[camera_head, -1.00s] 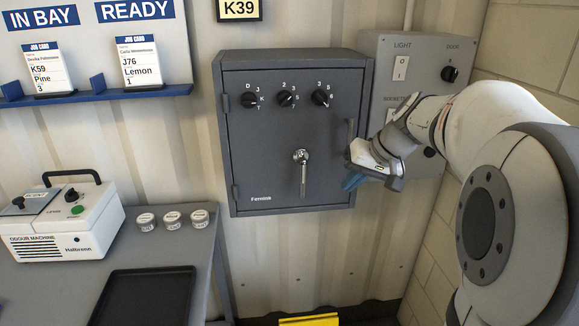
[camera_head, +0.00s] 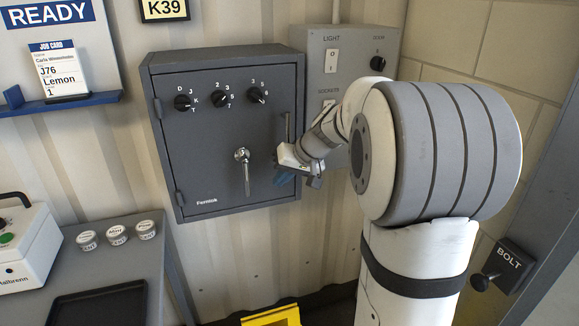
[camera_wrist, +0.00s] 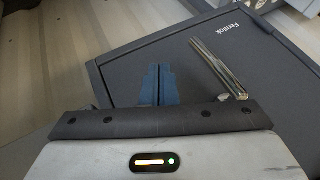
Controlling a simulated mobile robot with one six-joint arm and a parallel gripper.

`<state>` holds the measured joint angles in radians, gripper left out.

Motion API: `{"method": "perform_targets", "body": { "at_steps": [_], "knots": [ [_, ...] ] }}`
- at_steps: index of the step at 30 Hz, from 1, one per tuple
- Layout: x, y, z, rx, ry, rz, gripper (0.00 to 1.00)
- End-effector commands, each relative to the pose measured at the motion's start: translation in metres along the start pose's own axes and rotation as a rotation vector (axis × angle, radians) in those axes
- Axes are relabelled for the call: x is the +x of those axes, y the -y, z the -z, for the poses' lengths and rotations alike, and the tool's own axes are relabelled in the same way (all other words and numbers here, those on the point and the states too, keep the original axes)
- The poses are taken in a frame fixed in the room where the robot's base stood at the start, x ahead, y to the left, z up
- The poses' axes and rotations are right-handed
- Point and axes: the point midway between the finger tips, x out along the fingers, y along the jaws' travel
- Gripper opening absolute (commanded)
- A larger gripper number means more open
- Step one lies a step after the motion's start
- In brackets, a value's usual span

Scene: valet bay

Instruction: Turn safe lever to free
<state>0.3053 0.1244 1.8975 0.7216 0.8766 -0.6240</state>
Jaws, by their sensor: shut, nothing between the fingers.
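The grey safe (camera_head: 225,140) hangs on the wall with its door shut and three black dials in a row near the top. Its silver lever (camera_head: 245,172) hangs straight down from a round hub at the middle of the door. In the wrist view the lever (camera_wrist: 218,68) lies to the right of my fingers, apart from them. My gripper (camera_head: 284,179) is to the right of the lever in the head view, near the door's right edge and lower part of its handle. Its blue fingers (camera_wrist: 157,85) are together and empty in front of the safe door.
A grey panel (camera_head: 346,90) with a light switch, sockets and a knob is right of the safe. A bench with three labelled tins (camera_head: 116,234) and a black tray (camera_head: 100,304) stands lower left.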

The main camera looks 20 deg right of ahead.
Motion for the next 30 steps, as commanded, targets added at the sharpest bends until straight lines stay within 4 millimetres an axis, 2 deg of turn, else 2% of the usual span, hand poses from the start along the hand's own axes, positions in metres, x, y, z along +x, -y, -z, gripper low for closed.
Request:
{"method": "perform_targets", "body": {
  "at_steps": [3, 9, 15, 30],
  "knots": [
    [0.025, 0.001, -0.001, 0.000, 0.006, 0.002, 0.00],
    [0.037, 0.027, 0.001, -0.003, 0.002, 0.002, 0.00],
    [0.043, 0.036, 0.000, -0.002, 0.001, 0.001, 0.00],
    [0.049, 0.040, -0.002, 0.000, 0.002, 0.019, 0.00]
  ]
}}
